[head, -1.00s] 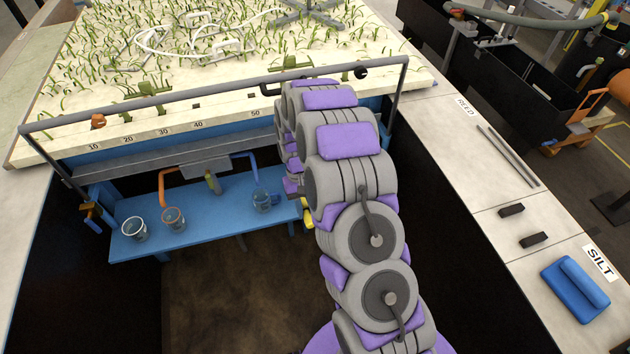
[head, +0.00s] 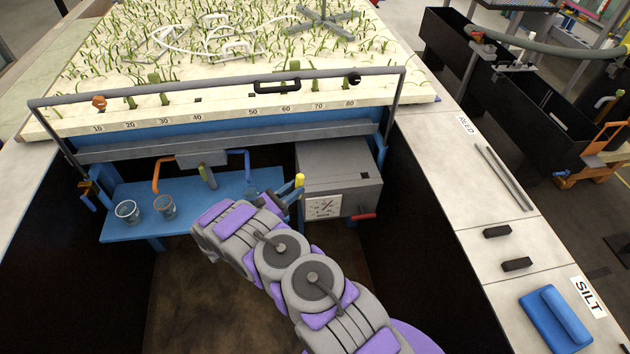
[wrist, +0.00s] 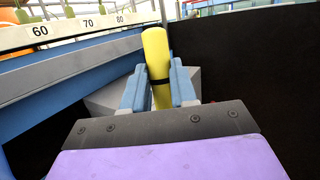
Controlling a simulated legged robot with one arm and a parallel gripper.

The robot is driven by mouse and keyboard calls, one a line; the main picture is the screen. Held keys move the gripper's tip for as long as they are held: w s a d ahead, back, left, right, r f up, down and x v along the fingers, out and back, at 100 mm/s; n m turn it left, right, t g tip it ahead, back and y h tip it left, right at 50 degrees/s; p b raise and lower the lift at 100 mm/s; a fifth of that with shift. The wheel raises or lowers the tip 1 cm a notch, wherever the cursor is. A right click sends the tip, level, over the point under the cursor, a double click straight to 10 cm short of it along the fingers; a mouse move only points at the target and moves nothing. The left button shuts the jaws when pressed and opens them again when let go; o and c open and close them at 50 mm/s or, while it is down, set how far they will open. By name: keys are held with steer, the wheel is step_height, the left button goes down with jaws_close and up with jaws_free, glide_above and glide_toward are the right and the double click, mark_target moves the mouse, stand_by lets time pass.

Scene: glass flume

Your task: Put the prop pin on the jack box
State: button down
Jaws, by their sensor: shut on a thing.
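The prop pin, a yellow cylinder (head: 299,180), stands roughly upright in the blue fingers of my gripper (head: 285,197). In the wrist view the pin (wrist: 156,55), with a black band low on it, is between the two fingers of my gripper (wrist: 158,88), which is shut on it. The pin is just left of the box's front left edge in the head view, apart from the box's top as far as I can tell.
A grey rail (head: 220,83) with a black handle (head: 277,86) runs above, before the planted bed. Dark walls flank the pit.

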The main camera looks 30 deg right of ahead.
steer(key=w+a+f+n+t, duration=0.1)
steer(key=w+a+n+t, duration=0.2)
steer(key=a+t, duration=0.3)
steer(key=b, duration=0.3)
glide_above(310, 189)
steer(key=shift+a+f, duration=0.2)
steer(key=shift+f, duration=0.6)
step_height(310, 189, down, 4)
steer(key=shift+d+r+b, duration=0.15)
steer(key=shift+r+b, duration=0.1)
steer(key=shift+b, duration=0.05)
steer(key=shift+d, duration=0.2)
steer(key=shift+a+f, duration=0.15)
steer(key=shift+f, duration=0.05)
steer(key=c, duration=1.1)
jaws_free()
steer(key=shift+a, duration=0.15)
steer(key=shift+c, duration=0.2)
steer(key=shift+o, duration=1.3)
